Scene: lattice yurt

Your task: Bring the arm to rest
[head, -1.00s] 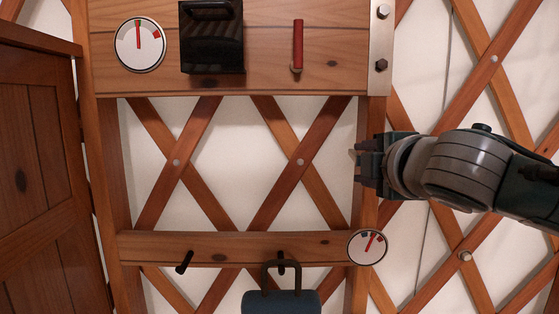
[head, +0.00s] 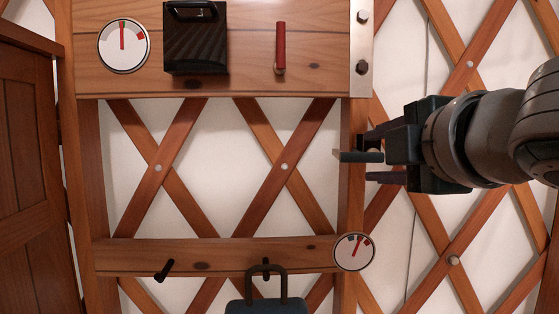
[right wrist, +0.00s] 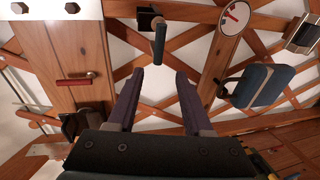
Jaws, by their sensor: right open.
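My right gripper (head: 372,166) is in the right part of the head view, in front of the upright wooden post, with its arm coming in from the right. Its fingers are apart with nothing between them. In the right wrist view the two fingers of this gripper (right wrist: 155,78) point ahead, spread wide. A dark cylindrical handle (right wrist: 159,44) on a black bracket stands just beyond the fingertips and looks clear of them. In the head view a short grey bar (head: 350,156) shows by the fingertips, partly overlapped. My left gripper is not in view.
The upper board carries a round dial (head: 124,46), a black box (head: 196,40), a red handle (head: 280,47) and a bolted metal plate (head: 361,40). The lower rail (head: 220,257) has a black peg (head: 164,270), a hanging blue padlock-like body (head: 266,306) and a second dial (head: 354,252).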

